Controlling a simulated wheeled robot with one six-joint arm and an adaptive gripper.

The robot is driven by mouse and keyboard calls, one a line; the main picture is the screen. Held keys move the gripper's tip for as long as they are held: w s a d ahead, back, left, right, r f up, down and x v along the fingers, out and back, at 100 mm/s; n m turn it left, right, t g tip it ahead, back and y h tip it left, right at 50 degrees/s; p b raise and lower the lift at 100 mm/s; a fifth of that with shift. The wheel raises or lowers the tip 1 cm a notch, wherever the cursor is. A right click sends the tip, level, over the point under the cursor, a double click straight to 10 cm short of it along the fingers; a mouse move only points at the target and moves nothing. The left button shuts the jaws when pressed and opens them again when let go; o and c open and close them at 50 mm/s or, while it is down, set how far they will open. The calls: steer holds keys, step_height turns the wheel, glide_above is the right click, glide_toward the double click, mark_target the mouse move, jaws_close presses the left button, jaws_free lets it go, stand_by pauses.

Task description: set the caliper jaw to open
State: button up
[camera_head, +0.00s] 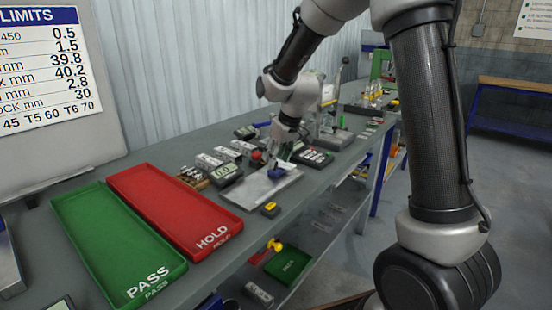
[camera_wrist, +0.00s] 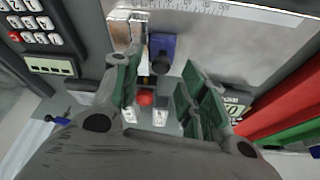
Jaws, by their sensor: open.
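The caliper seems to be the fixture on a bright metal plate (camera_head: 250,190), below my gripper in the head view. In the wrist view I see its marked scale (camera_wrist: 200,8) along the top edge, a blue block (camera_wrist: 165,43) with a dark round knob, and a shiny metal piece (camera_wrist: 122,32) left of it. The blue part also shows in the head view (camera_head: 277,172). My gripper (camera_head: 271,160) is open over the plate's far side. In the wrist view its green-padded fingers (camera_wrist: 160,75) stand apart, with the blue block beyond the gap. I cannot tell the jaw's setting.
A red HOLD tray (camera_head: 165,205) and a green PASS tray (camera_head: 110,240) lie left of the plate. A small display unit (camera_head: 225,173) and a keypad device (camera_head: 312,157) flank it. A red ball (camera_wrist: 145,97) shows between my fingers. A yellow-and-black item (camera_head: 270,209) sits near the front edge.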

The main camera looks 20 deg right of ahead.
steer(key=shift+w+a+f, duration=0.1)
steer(key=shift+w+f, duration=0.1)
steer(key=shift+f, duration=0.45)
jaws_close()
